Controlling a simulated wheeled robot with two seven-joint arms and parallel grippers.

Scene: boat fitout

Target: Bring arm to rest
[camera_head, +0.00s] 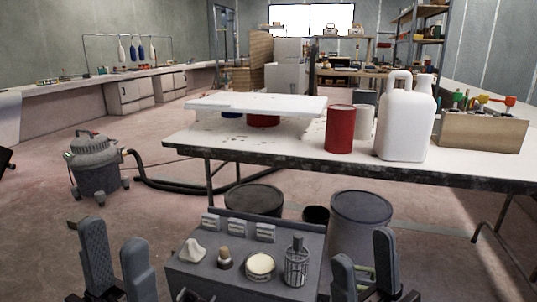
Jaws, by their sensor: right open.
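My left gripper (118,262) is at the lower left with its two grey fingers upright and apart, and nothing shows between them. My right gripper (364,272) is at the lower right, its fingers apart, also with nothing clearly held. Between them is a grey tray (200,275) with small items on it: a white crumpled piece (192,250), a small brown-topped item (224,259), a round cream tin (260,267) and a wire-caged cylinder (297,262). The arm links are mostly out of view.
A white table (290,150) stands ahead, holding a red can (340,130), a white jug (405,125), a white board (255,105) and a tool box (480,131). Drums (360,208) sit below. A vacuum (97,167) with a black hose stands left. Open floor lies at left.

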